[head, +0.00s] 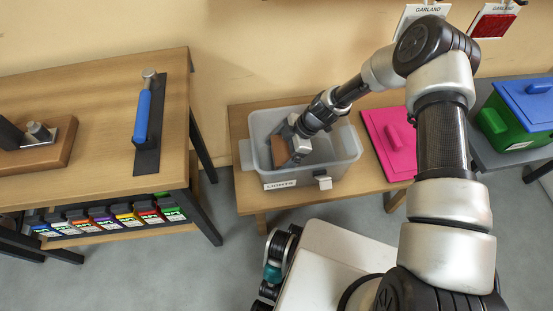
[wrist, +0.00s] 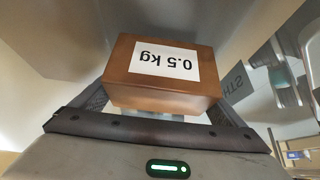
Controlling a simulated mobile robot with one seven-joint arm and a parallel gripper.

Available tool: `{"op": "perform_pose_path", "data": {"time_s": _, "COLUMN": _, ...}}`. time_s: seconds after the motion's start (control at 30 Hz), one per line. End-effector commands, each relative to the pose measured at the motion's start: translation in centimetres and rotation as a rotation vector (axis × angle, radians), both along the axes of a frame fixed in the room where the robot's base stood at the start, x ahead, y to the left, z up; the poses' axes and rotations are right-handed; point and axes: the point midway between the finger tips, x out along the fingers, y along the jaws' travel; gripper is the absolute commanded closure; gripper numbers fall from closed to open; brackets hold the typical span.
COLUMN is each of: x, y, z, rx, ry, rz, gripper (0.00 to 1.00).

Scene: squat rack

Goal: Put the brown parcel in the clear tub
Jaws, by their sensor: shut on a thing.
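The brown parcel (wrist: 160,88) is a box with a white "0.5 kg" label, seen close in the wrist view. In the head view the brown parcel (head: 279,151) shows at the left side of my gripper. My gripper (head: 290,150) is shut on the parcel and is down within the outline of the clear tub (head: 346,160). The tub is open, with a white label on its front, and stands on a small wooden table. The tub's walls surround the parcel in the wrist view. I cannot tell whether the parcel touches the tub's floor.
A pink lid (head: 391,143) with a handle lies right of the tub on the small table (head: 250,193). A green bin (head: 510,128) with a blue lid stands farther right. A workbench (head: 95,95) with a blue-handled tool (head: 142,112) is at left, across a gap.

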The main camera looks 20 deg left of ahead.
Motion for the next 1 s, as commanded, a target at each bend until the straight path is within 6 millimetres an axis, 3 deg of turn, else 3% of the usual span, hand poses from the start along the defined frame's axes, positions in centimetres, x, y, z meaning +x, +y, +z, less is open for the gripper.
{"op": "perform_pose_path", "data": {"time_s": 0.13, "x": -0.1, "y": 0.1, "z": -2.1, "rx": 0.001, "ry": 0.003, "rz": 0.0, "gripper": 0.45}}
{"op": "perform_pose_path", "data": {"time_s": 0.5, "x": 0.0, "y": 0.1, "z": -2.5, "rx": 0.002, "ry": 0.001, "rz": 0.0, "gripper": 0.45}}
{"op": "perform_pose_path", "data": {"time_s": 0.53, "x": -0.1, "y": 0.0, "z": -2.5, "rx": 0.0, "ry": 0.001, "rz": 0.001, "gripper": 0.05}}
{"op": "perform_pose_path", "data": {"time_s": 0.57, "x": -0.1, "y": 0.0, "z": -2.4, "rx": 0.0, "ry": 0.001, "rz": 0.001, "gripper": 0.0}}
{"op": "perform_pose_path", "data": {"time_s": 0.83, "x": -0.1, "y": 0.0, "z": -2.2, "rx": 0.0, "ry": 0.001, "rz": 0.001, "gripper": 0.0}}
{"op": "perform_pose_path", "data": {"time_s": 1.0, "x": 0.6, "y": -0.8, "z": -0.5, "rx": 0.001, "ry": -0.003, "rz": -0.001, "gripper": 0.0}}
